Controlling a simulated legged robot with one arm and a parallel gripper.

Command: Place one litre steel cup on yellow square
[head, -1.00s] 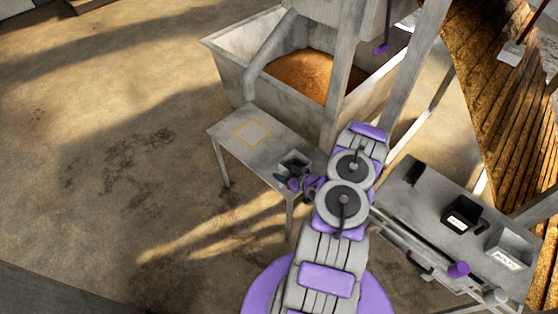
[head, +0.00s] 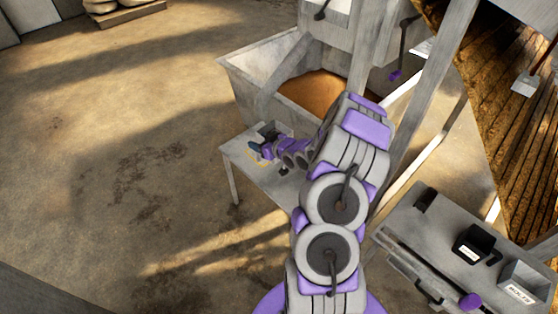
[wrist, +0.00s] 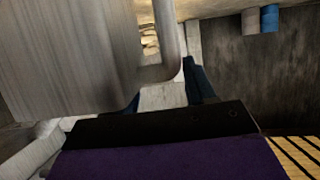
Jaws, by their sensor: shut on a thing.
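The grey steel cup (head: 272,131) is at my gripper (head: 257,149), over the far part of the small table (head: 234,163). In the wrist view the cup (wrist: 65,55) fills the upper left, and its handle (wrist: 172,45) runs down between the dark blue fingers of my gripper (wrist: 163,93). My gripper is shut on the cup. The yellow square (head: 255,159) shows only as a bit of yellow outline beside my gripper; my gripper and the cup hide the rest. I cannot tell whether the cup touches the tabletop.
A large metal trough (head: 240,88) with brown grain (head: 318,95) stands just behind the table. A grey post (head: 362,62) rises close right of my arm. Open floor lies left.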

